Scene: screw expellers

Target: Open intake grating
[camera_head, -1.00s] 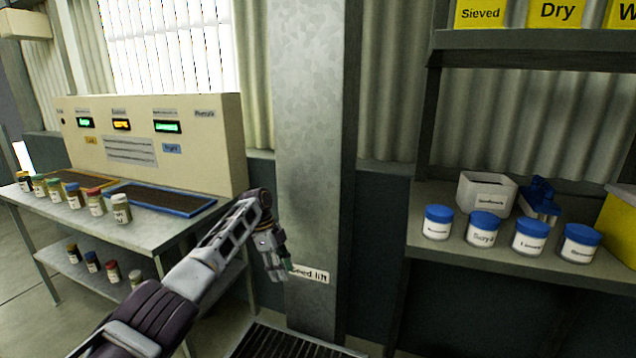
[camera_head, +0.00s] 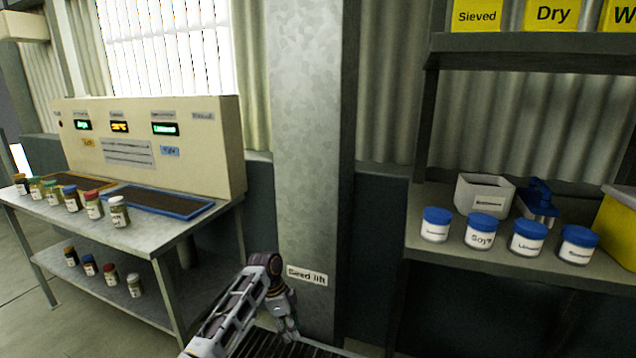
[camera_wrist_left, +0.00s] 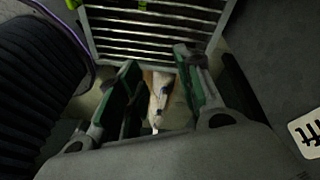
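The intake grating (camera_head: 312,351) is a dark slatted panel in a pale frame, low at the foot of the grey "Seed lift" column (camera_head: 306,180). Only part of it shows in the head view. My left gripper (camera_head: 288,336) points down over it at the column's foot. In the left wrist view, the grating (camera_wrist_left: 150,31) lies beyond the fingertips, with light bars and a small green mark. My left gripper (camera_wrist_left: 157,68) is open there, with green pads apart. A tan and white thing shows between the fingers; I cannot tell what it is or whether they touch it. My right gripper is not in view.
A bench (camera_head: 160,245) with jars and a control panel (camera_head: 150,140) stands to the left. A shelf (camera_head: 400,240) with blue-lidded jars and a white box (camera_head: 484,194) stands to the right. The "Seed lift" label (camera_head: 307,275) is close beside my left wrist.

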